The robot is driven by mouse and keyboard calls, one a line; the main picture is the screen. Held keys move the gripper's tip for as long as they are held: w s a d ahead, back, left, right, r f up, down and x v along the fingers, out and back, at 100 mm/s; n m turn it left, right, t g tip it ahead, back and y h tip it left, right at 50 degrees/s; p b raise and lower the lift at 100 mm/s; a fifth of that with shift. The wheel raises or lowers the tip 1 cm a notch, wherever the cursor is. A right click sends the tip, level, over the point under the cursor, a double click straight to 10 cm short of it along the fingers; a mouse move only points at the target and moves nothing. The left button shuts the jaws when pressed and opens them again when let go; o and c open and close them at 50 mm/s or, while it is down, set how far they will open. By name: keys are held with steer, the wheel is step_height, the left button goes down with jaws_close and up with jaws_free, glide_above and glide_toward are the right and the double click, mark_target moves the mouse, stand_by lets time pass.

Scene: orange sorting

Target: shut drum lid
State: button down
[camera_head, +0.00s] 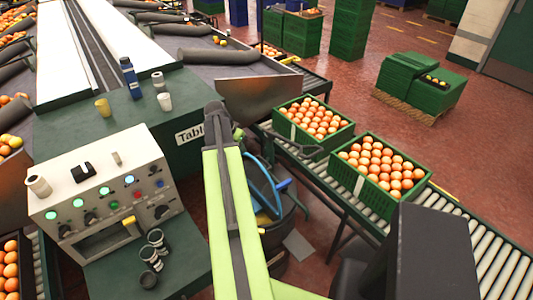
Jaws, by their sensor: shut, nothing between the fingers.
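A dark drum (278,238) stands on the floor between the green console and the roller conveyor, partly hidden behind my lime-green arm. A blue curved rim or band (262,174) rises at its top, with a blue bar sticking out to the right. I cannot tell for sure which part is the lid or how far it is open. Something yellowish shows at the drum's mouth, too small to name. My arm reaches up across the middle of the view to a dark joint; I cannot make out my gripper's fingers beyond it.
Two green crates of oranges (343,132) (415,167) sit on the roller conveyor (490,262) right of the drum. A control panel (98,192) with lit buttons stands left, with cups on the green bench. A dark box-like shape fills the lower right. Red floor is open beyond the conveyor.

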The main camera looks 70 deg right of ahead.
mark_target(260, 174)
steer(key=s+d+r+m+g, duration=0.1)
steer(key=s+d+r+m, duration=0.15)
steer(key=s+d, duration=0.5)
steer(key=s+a+b+x, duration=0.1)
steer(key=a+b+x, duration=0.1)
steer(key=b+x, duration=0.9)
steer(key=w+a+p, duration=0.2)
steer(key=a, duration=0.1)
steer(key=shift+f+m, duration=0.15)
steer(key=shift+m, duration=0.2)
steer(key=shift+a, duration=0.1)
